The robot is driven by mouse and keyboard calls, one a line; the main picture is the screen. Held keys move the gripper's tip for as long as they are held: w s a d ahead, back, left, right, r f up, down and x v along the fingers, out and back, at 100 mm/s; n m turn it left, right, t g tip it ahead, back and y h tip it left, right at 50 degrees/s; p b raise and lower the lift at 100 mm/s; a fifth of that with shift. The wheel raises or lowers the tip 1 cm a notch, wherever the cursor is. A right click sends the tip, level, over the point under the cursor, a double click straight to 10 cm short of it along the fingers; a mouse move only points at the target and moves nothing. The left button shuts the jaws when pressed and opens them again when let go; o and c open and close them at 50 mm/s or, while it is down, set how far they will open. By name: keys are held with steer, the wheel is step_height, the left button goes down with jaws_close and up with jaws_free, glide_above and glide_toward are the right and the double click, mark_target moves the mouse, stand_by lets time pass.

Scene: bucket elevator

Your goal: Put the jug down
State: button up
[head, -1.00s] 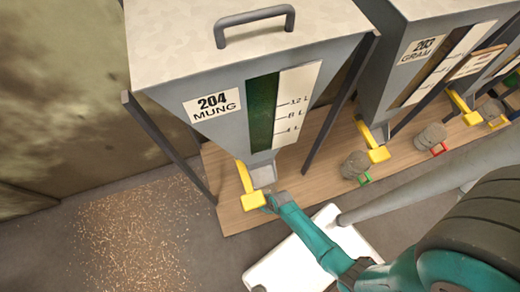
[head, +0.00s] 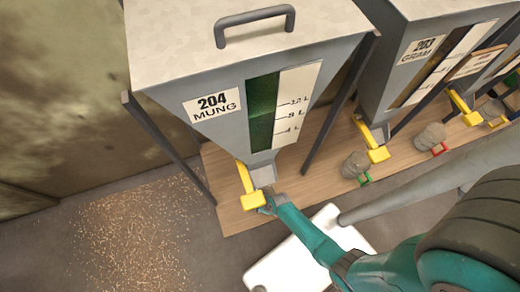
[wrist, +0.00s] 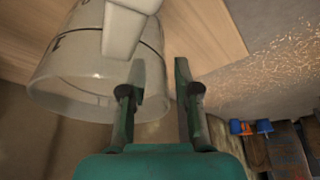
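The jug (wrist: 80,65) is a translucent whitish vessel with dark measuring marks, at the upper left of the wrist view. Its pale handle (wrist: 124,30) points toward my gripper (wrist: 160,75). The two fingers stand apart with a clear gap between them. The left finger is close to the lower end of the handle; I cannot tell whether they touch. What the jug rests on is unclear. In the head view my gripper (head: 268,203) is beside the yellow lever (head: 254,199) under the hopper marked 204 MUNG (head: 215,104). I cannot make out the jug there.
A wooden board (head: 232,218) runs under the hoppers. Another hopper, marked GRAM (head: 420,50), stands to the right. Grain is scattered on the floor (head: 130,240) at left. Blue (wrist: 236,127) and orange (wrist: 264,127) objects show at right in the wrist view.

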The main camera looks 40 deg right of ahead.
steer(key=v, duration=1.2)
steer(key=shift+d, duration=0.1)
steer(key=s+r+m+t, duration=0.2)
steer(key=s+r+t, duration=0.1)
steer(key=r, duration=1.2)
steer(key=s+r+m+t+h, duration=0.1)
steer(key=s+r+t, duration=0.3)
steer(key=r, duration=1)
steer(key=s+r+m+t+h, duration=0.1)
steer(key=s+r+m+t, duration=0.2)
steer(key=r, duration=1.2)
steer(key=s+t, duration=0.1)
steer(key=s, duration=0.2)
steer(key=shift+s+d+r, duration=0.25)
steer(key=shift+r, duration=0.05)
